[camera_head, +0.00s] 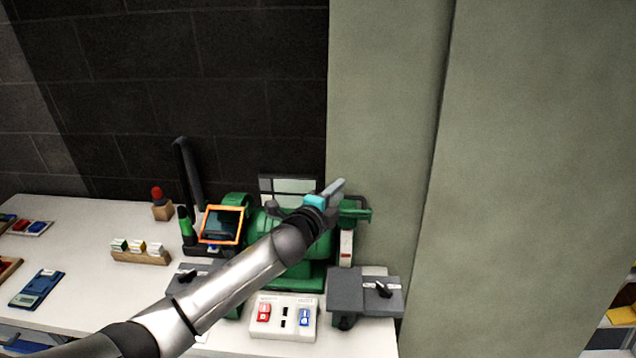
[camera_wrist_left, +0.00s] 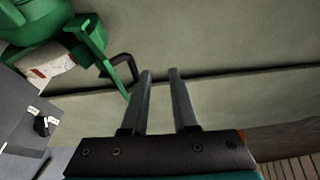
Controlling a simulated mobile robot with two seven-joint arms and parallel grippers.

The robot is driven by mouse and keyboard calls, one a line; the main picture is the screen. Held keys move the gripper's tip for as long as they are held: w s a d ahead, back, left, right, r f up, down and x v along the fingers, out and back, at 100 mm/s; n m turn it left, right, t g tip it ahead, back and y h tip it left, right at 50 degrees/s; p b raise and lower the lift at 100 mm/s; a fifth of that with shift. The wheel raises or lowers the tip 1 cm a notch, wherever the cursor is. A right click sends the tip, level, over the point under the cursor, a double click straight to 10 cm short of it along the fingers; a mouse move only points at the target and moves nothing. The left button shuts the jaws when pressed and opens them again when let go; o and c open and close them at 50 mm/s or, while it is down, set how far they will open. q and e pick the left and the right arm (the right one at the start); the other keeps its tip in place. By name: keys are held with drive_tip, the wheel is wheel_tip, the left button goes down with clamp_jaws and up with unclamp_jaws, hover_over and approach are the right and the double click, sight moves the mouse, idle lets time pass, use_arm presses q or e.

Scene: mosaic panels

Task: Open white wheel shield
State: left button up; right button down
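A green bench grinder (camera_head: 290,272) stands on the white worktop, partly hidden behind my left arm. An orange-framed shield (camera_head: 221,224) is tilted at its left side. At its right end are a green guard arm (camera_head: 356,214) and a dark looped bar, which also shows in the left wrist view (camera_wrist_left: 122,70). Below them is a whitish part with a red mark (camera_head: 346,244). I cannot tell which part is the white wheel's shield. My left gripper (camera_head: 338,187) is above the grinder's right end, its fingers apart and empty, beside the dark bar. My right gripper is out of view.
A grey-green pillar (camera_head: 385,120) rises close to the right of the grinder. Grey tool rests (camera_head: 352,290) and a switch box (camera_head: 284,317) are in front. A wooden card holder (camera_head: 140,256), a blue calculator-like device (camera_head: 37,289) and a red-topped item (camera_head: 160,203) stand left.

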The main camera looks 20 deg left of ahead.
use_arm(q)
drive_tip(key=s+a+r, duration=0.1)
drive_tip(key=s+r, duration=0.5)
drive_tip(key=shift+s+a, duration=0.2)
drive_tip(key=shift+s, duration=0.1)
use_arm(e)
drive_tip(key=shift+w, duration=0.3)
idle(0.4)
use_arm(q)
drive_tip(key=shift+s, duration=0.1)
